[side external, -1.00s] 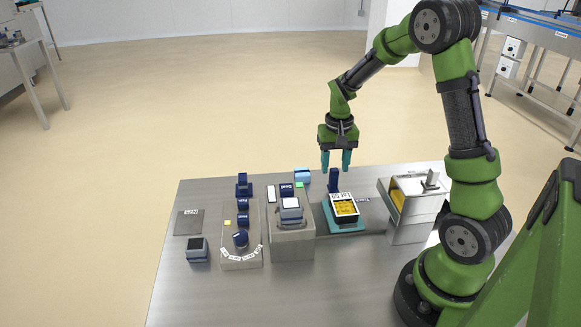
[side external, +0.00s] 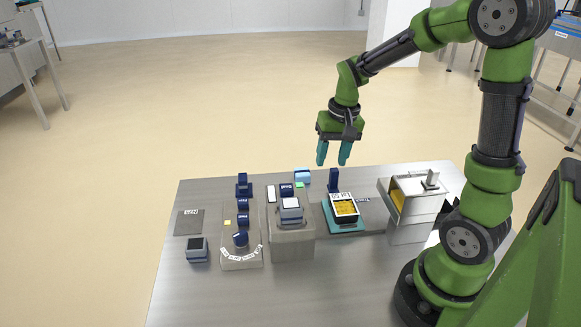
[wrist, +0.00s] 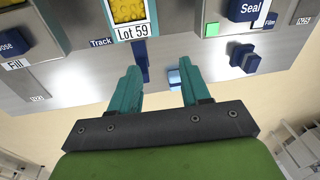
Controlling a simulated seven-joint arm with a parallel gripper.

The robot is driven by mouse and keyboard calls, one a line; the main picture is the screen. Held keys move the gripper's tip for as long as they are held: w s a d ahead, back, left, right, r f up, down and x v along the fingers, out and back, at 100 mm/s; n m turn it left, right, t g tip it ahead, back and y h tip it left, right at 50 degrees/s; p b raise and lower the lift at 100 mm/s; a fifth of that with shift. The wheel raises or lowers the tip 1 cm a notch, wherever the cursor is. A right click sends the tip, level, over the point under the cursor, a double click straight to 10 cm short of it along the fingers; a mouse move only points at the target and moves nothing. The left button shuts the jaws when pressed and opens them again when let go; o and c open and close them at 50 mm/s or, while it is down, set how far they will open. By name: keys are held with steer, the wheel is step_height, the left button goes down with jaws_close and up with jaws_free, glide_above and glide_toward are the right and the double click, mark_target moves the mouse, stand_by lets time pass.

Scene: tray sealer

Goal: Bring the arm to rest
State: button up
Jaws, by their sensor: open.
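My gripper (side external: 333,153) is open and empty, with teal fingers. In the side external view it hangs in the air above the back edge of the table, behind the tray on the teal base. In the wrist view the two fingertips (wrist: 160,78) are well apart with nothing between them. The arm is partly folded, with its elbow high on the right.
A steel table (side external: 300,290) carries a tray with yellow contents (side external: 345,208) labelled "Lot 59", a Fill box (side external: 415,205), a Seal unit (side external: 291,235), a dial panel (side external: 241,258) and a small dark-topped block (side external: 197,250). A blue post (side external: 334,180) stands below my gripper.

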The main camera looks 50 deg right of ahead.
steer(key=s+a+r+n+t, duration=0.2)
steer(key=s+a+r, duration=0.2)
steer(key=a, duration=0.3)
steer(key=s+a+r+n+t+y, duration=0.1)
steer(key=s+a+r+n+t, duration=0.1)
steer(key=s+a+r, duration=0.3)
steer(key=shift+s+a+r+t, duration=0.15)
steer(key=shift+a+r+t, duration=0.65)
steer(key=shift+a+r, duration=0.2)
steer(key=shift+c, duration=0.3)
